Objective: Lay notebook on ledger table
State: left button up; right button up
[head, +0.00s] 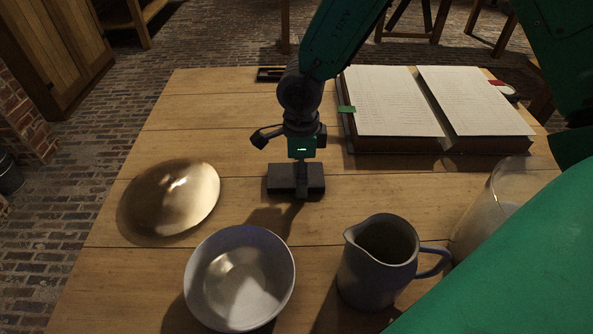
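A small dark block-like thing (281,181), perhaps the notebook, is in the middle of the head view, over the wooden table (130,265). My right gripper (300,182) points straight down at it. Its near finger crosses the middle of the dark thing and hides part of it. The far finger is hidden, so I cannot tell whether the gripper is closed on it. I also cannot tell whether the dark thing touches the table. A dark shadow lies just below it. My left gripper is not in view.
A large open ledger (400,98) lies at the back right. A brass dish (168,200), a pale bowl (240,278), a grey jug (377,262) and a glass jar (488,207) stand in front and around. A small dark tray (270,74) sits at the back edge. The left back is clear.

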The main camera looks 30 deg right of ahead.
jog(key=shift+d, duration=0.15)
jog(key=shift+d+r, duration=0.1)
jog(key=shift+r, duration=0.25)
notch_tip(320, 180, up, 12)
jog(key=a+p, duration=0.1)
jog(key=p, duration=0.3)
jog(key=shift+f, duration=0.1)
